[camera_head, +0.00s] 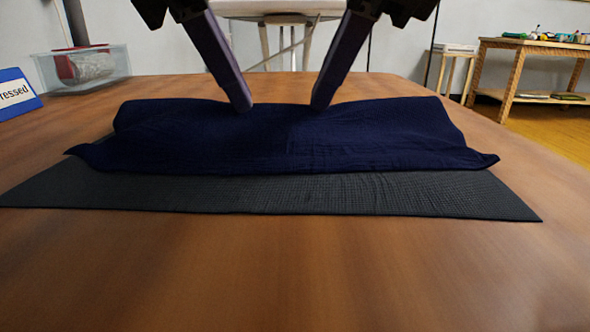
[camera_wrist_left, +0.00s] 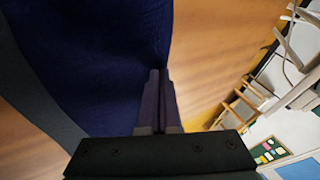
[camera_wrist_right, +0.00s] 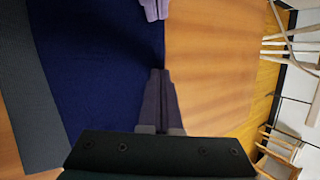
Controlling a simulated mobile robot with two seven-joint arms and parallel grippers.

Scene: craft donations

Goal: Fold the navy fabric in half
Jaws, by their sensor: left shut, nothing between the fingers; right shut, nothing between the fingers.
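The navy fabric (camera_head: 290,140) lies across the table on a dark grey mat (camera_head: 300,195), in a wide band with a raised, rumpled far part and a pointed corner at each near end. My left gripper (camera_head: 243,107) and my right gripper (camera_head: 319,106) are both shut and empty, tips down at the fabric's far edge, a short way apart. The left wrist view shows the left fingers (camera_wrist_left: 158,75) by the fabric's edge; the right wrist view shows the right fingers (camera_wrist_right: 160,75) at the same edge. I cannot tell whether the tips touch the cloth.
A clear plastic bin (camera_head: 85,70) with a rolled item stands at the back left, beside a blue sign (camera_head: 15,95). The wooden table (camera_head: 290,270) is bare in front of the mat and to the right. A wooden shelf (camera_head: 535,60) stands beyond the table.

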